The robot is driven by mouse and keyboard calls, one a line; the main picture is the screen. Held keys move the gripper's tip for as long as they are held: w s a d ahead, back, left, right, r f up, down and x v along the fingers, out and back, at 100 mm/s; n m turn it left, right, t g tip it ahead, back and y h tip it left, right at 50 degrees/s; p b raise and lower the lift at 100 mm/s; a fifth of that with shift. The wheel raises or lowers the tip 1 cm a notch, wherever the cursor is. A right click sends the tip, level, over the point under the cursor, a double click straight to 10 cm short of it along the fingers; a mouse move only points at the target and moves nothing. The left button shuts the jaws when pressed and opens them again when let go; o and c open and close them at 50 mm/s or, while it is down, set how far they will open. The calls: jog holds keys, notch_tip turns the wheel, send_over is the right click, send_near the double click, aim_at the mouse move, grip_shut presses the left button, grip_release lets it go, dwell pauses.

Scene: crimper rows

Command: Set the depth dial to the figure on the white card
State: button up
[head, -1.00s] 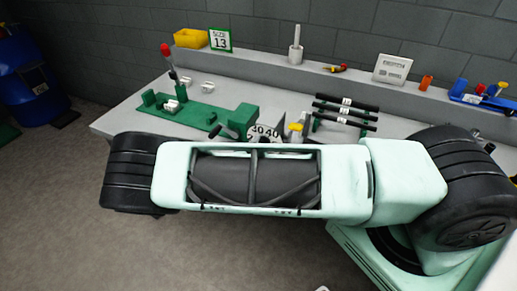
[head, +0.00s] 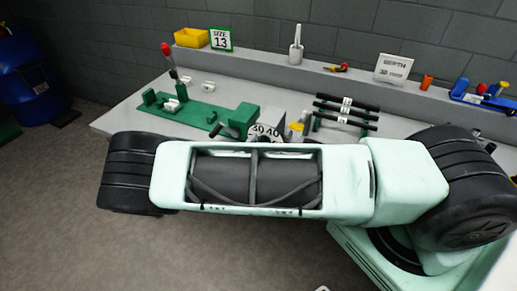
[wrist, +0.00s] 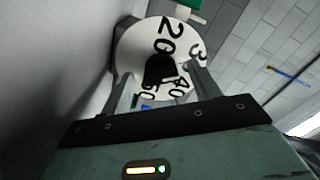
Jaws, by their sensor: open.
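The white card (head: 393,69) stands on the back ledge in the head view. It reads DEPTH above a smaller figure that looks like 30 but is blurred. The round white dial (head: 265,130) shows only its upper edge above my arm. In the wrist view the dial (wrist: 137,52) fills the top middle, with black figures including 20 and 40 and a black knob (wrist: 158,68) at its centre. My gripper (wrist: 161,72) is open, one finger on each side of the knob. I cannot tell whether either finger touches it. My arm hides the gripper in the head view.
A green crimper base (head: 195,114) with a red-tipped lever (head: 166,50) lies left of the dial. A rack of black bars (head: 345,112) stands to its right. A yellow bin (head: 191,38) and a green-edged SIZE 13 sign (head: 221,40) stand on the ledge.

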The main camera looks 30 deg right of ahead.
jog(key=b+v, duration=0.4)
jog(key=v, duration=1.2)
jog(key=shift+s+a, duration=0.2)
jog(key=shift+a, duration=0.15)
